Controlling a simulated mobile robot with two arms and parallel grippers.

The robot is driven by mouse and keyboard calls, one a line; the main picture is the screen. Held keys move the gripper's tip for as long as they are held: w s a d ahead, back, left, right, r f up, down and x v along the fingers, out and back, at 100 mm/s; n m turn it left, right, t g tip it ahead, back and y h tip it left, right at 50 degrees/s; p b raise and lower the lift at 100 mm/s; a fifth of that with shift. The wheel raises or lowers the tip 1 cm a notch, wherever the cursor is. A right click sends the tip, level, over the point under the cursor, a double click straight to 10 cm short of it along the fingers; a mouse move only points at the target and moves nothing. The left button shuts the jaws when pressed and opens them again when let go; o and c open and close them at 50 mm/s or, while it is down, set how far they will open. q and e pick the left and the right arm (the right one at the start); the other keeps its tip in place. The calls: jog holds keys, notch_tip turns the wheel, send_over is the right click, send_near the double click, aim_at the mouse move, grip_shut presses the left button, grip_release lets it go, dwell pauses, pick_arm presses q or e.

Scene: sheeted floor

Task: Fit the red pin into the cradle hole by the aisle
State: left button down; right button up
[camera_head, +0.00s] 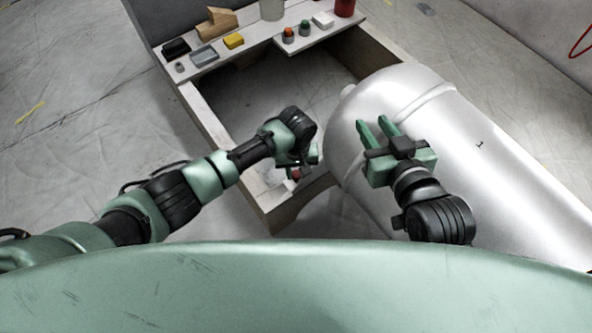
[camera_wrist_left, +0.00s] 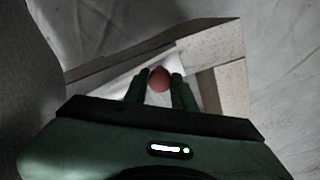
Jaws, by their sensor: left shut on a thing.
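The red pin (camera_head: 295,174) shows as a small red spot at my left gripper (camera_head: 297,175), low over the near corner of the wooden cradle frame (camera_head: 277,211). In the left wrist view the pin's rounded red end (camera_wrist_left: 159,78) sits between the two green fingers, which are shut on it. A pale plate (camera_wrist_left: 125,80) and the frame's corner (camera_wrist_left: 232,80) lie behind it. The hole is hidden, and I cannot tell whether the pin touches the frame. My right gripper (camera_head: 372,124) is open and empty, over the white tank.
The large white tank (camera_head: 500,150) fills the right side beside the frame. A shelf at the back holds a wooden block (camera_head: 216,22), a yellow block (camera_head: 233,41), a grey tray (camera_head: 204,55) and small orange-topped (camera_head: 288,34) and green-topped (camera_head: 305,28) pieces. The floor at left is clear.

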pick_arm(q)
jog(key=shift+f, duration=0.55)
pick_arm(e)
jog(key=shift+f, duration=0.3)
pick_arm(q)
jog(key=c, duration=1.1)
grip_release()
pick_arm(e)
jog(key=shift+a+t, duration=0.1)
jog(key=shift+t, duration=0.2)
jog(key=shift+w, duration=0.1)
jog(key=shift+r, duration=0.1)
jog(key=shift+w, duration=0.1)
